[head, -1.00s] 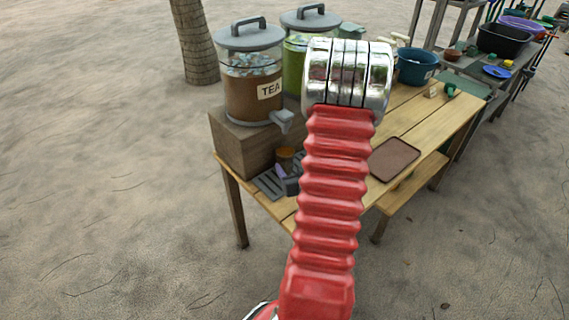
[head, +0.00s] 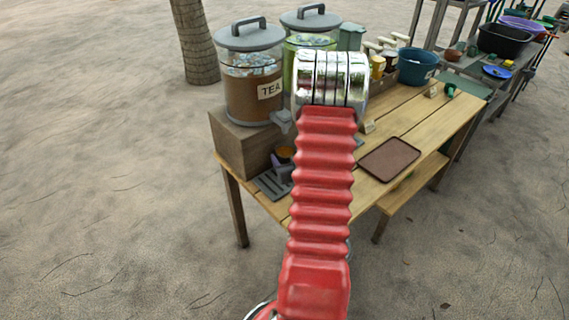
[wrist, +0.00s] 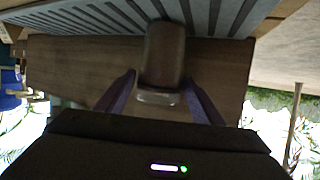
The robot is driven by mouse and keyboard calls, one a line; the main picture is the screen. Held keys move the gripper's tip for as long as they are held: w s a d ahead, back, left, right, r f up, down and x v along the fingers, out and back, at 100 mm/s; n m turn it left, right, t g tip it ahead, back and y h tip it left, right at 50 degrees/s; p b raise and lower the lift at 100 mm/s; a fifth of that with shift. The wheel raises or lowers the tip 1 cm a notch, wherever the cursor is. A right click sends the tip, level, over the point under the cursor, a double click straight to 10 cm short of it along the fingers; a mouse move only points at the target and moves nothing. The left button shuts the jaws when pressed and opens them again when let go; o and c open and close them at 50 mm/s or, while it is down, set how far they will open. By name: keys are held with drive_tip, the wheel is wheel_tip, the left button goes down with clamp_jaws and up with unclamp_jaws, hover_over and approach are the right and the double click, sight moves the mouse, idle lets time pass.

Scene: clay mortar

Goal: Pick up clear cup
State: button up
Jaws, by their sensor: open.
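A clear cup (wrist: 163,55) with brown contents stands on the slatted grey grate (wrist: 100,18), which is at the top of the wrist view. My gripper (wrist: 160,80) is open, with one purple finger on each side of the cup. The cup's rim end lies between the fingers, and I see no clear grip on it. In the head view the cup (head: 285,152) is small and partly hidden beside my gripper (head: 278,162), below the tea dispenser's spout (head: 282,117).
The tea dispenser (head: 253,95) stands on a wooden block (head: 242,148), with a green-filled dispenser (head: 293,50) behind it. A brown tray (head: 389,158) lies on the wooden table (head: 425,120). A blue tub (head: 416,67) is farther back. My red arm hides part of the table.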

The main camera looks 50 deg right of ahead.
drive_tip(key=shift+x, duration=1.2)
drive_tip(key=shift+c, duration=0.6)
drive_tip(key=c, duration=1.1)
drive_tip(key=shift+r, duration=0.1)
drive_tip(key=shift+s+r, duration=0.2)
drive_tip(key=shift+r, duration=0.55)
wheel_tip(320, 180, up, 5)
drive_tip(key=s+a, duration=0.2)
drive_tip(key=s, duration=0.7)
drive_tip(key=s+a, duration=0.2)
drive_tip(key=s, duration=0.8)
drive_tip(key=shift+a+r, duration=0.2)
